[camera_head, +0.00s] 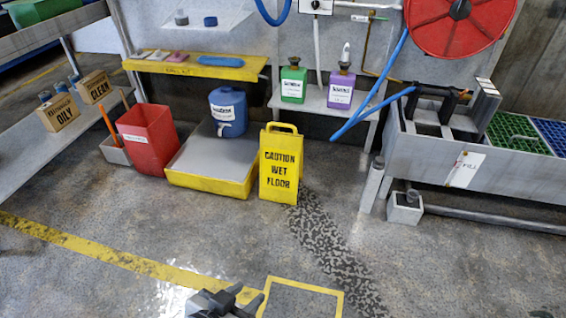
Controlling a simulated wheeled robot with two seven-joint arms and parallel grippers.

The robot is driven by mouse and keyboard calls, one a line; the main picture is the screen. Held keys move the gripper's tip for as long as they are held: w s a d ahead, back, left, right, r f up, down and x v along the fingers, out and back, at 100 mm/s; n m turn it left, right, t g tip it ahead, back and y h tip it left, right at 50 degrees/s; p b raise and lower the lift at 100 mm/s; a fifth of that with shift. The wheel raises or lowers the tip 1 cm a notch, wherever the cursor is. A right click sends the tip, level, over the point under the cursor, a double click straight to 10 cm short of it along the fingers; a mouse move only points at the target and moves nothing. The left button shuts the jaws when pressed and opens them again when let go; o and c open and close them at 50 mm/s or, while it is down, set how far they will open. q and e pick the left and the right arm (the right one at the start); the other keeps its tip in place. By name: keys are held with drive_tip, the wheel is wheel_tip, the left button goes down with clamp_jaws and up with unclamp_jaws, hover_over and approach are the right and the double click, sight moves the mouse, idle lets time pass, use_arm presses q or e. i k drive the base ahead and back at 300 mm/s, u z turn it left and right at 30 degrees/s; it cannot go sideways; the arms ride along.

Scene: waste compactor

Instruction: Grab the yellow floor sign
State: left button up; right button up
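The yellow floor sign (279,172) stands upright on the concrete floor in the middle of the head view. It has a handle loop on top and black "CAUTION WET FLOOR" lettering. My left gripper (249,292) shows at the bottom edge, well in front of the sign and apart from it. Its two dark fingertips stand apart with nothing visible between them. My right gripper cannot be made out in this view.
A yellow-edged low platform (212,188) is just left of the sign, with a red bin (147,140) beyond it. A grey sink unit (470,168) is at right.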

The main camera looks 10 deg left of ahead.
sight(281, 153)
drive_tip(key=u, duration=0.45)
drive_tip(key=i, duration=0.55)
drive_tip(key=u, duration=1.1)
drive_tip(key=i, duration=1)
drive_tip(key=z, duration=0.45)
drive_tip(key=i, duration=1)
drive_tip(key=z, duration=0.65)
drive_tip(key=i, duration=0.5)
